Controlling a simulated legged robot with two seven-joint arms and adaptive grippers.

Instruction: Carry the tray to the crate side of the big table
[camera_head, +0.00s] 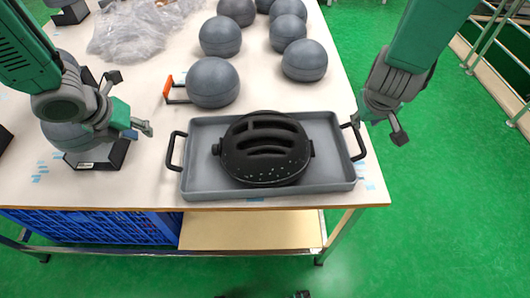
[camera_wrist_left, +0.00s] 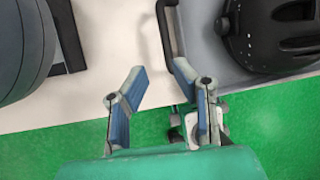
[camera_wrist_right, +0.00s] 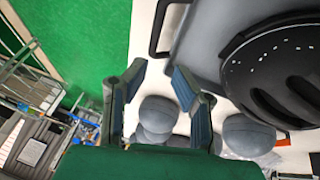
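The grey tray (camera_head: 205,185) lies flat near the front edge of the big table (camera_head: 150,193), toward its right corner. A black slotted helmet-like object (camera_head: 266,150) sits in it. The tray has a black left handle (camera_head: 172,152) and a black right handle (camera_head: 358,142). My left gripper (camera_head: 131,103) is open and empty, up and left of the left handle; this handle also shows in the left wrist view (camera_wrist_left: 164,30). My right gripper (camera_head: 380,130) is open and empty beside the right handle, which shows beyond the fingertips in the right wrist view (camera_wrist_right: 155,35). I see no contact with either handle.
A blue crate (camera_head: 90,227) stands under the table at the left. Several grey domes (camera_head: 213,82) and clear plastic wrap (camera_head: 135,32) lie behind the tray. Another dome on a black base (camera_head: 98,158) is near my left gripper. Green floor (camera_head: 450,200) is open at the right.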

